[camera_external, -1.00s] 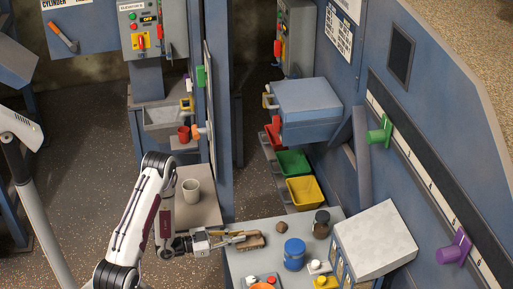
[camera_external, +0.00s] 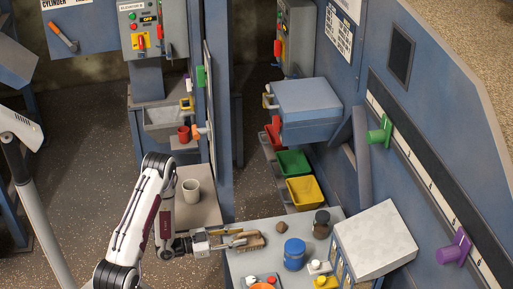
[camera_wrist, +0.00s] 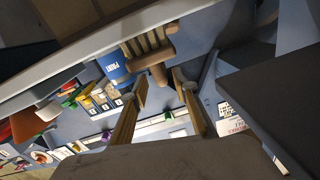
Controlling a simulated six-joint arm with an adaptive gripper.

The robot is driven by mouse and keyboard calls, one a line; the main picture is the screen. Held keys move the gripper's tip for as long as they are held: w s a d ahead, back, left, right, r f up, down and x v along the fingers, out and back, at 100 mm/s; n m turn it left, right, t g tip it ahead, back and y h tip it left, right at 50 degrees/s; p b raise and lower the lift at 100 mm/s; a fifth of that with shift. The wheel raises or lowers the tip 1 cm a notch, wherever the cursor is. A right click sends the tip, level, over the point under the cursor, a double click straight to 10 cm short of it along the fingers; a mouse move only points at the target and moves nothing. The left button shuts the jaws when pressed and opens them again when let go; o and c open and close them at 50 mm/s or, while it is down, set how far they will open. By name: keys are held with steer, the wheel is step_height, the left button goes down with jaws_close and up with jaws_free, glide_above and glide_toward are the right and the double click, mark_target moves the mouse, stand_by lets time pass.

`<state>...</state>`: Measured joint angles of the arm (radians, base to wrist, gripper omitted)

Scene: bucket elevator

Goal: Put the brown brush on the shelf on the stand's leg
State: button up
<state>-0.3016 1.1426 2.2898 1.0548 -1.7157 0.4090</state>
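The brown brush (camera_external: 253,242) lies at the near left edge of the grey-blue worktable. In the wrist view, the brush (camera_wrist: 150,45) shows ahead, its short handle pointing back toward my gripper. My gripper (camera_external: 238,238) is at the brush's left end. In the wrist view, my gripper (camera_wrist: 160,84) has its two tan fingers apart, with the handle end near the gap between the tips; I cannot tell whether they touch it. A control stand (camera_external: 147,82) stands at the back left, with a grey tray-like shelf (camera_external: 165,118) low on it.
A blue paint can (camera_external: 294,254), a dark jar (camera_external: 321,224) and a brown lump (camera_external: 281,226) stand near the brush. A pale cup (camera_external: 191,190) is on the left ledge. A blue post (camera_external: 225,110) rises between the table and the control stand. Green and yellow bins (camera_external: 306,192) hang behind.

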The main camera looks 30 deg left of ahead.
steer(key=shift+v, duration=1.25)
steer(key=shift+w+a+v, duration=0.1)
steer(key=shift+v, duration=1.2)
steer(key=shift+w+a+v, duration=0.1)
steer(key=shift+a+v, duration=0.05)
steer(key=shift+v, duration=1.15)
steer(key=shift+r, duration=0.15)
steer(key=shift+o, duration=0.4)
steer(key=shift+d, duration=0.1)
